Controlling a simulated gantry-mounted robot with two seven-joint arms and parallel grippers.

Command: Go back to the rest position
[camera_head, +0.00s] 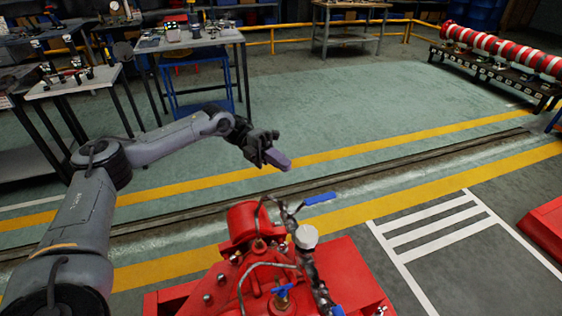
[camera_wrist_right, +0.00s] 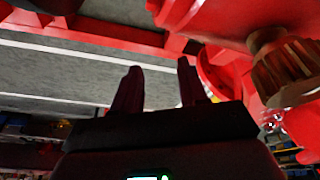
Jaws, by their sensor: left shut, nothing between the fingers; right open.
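My left gripper (camera_head: 277,159) shows in the head view at the end of the left arm, stretched out over the floor. Its fingers are closed together and hold nothing. It hangs beyond the red pumpset (camera_head: 245,270), apart from it. In the right wrist view my right gripper (camera_wrist_right: 158,88) shows two dark fingers standing apart with nothing between them. Red machine parts (camera_wrist_right: 215,25) lie close above and to the right of these fingers. My right gripper does not show in the head view.
Blue-handled valves (camera_head: 320,199) and pipes stick up from the pumpset. Worktables (camera_head: 190,42) with tools stand at the back left. A rack of red and white cylinders (camera_head: 505,50) stands at the back right. Open floor (camera_head: 330,95) lies between, with a yellow railing (camera_head: 290,27) behind.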

